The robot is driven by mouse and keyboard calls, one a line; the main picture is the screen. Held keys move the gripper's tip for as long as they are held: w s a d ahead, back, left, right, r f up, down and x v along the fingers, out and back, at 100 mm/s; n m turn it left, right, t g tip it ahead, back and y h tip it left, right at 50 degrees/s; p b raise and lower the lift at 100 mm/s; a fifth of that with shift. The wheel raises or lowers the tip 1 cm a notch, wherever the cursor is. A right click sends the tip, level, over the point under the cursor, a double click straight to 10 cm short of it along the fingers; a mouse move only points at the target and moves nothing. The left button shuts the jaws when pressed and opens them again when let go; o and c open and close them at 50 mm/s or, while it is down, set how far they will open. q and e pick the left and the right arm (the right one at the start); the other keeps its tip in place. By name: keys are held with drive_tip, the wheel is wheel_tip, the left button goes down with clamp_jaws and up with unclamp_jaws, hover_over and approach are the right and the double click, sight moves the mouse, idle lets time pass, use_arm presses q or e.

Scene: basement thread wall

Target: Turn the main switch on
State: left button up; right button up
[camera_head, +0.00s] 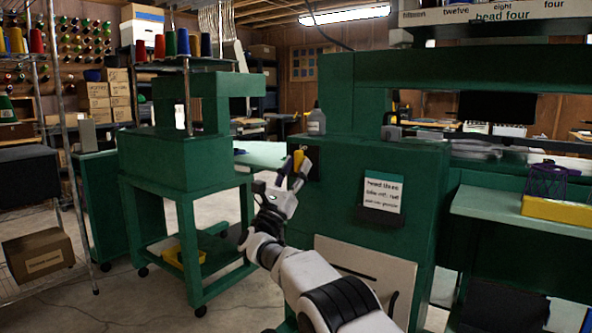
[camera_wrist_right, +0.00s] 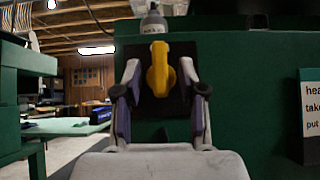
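The main switch is a yellow handle (camera_wrist_right: 159,68) on a black plate (camera_wrist_right: 178,101) on the green machine's side, and it points up and down in the right wrist view. In the head view the yellow handle (camera_head: 298,160) shows small, partly behind my gripper. My right gripper (camera_head: 294,168) is in front of it. In the right wrist view my right gripper (camera_wrist_right: 160,88) is open, with one finger on each side of the handle and small gaps visible. I cannot tell how deep the handle sits between the fingertips. My left gripper is not in view.
A white sign (camera_head: 383,192) is on the same green machine (camera_head: 340,200), right of the switch. A grey bottle (camera_head: 316,122) stands on a ledge above it. A smaller green machine on a wheeled stand (camera_head: 190,200) is to the left, with open floor between.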

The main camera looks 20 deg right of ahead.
drive_tip(key=v, duration=1.2)
drive_tip(key=shift+f, duration=0.1)
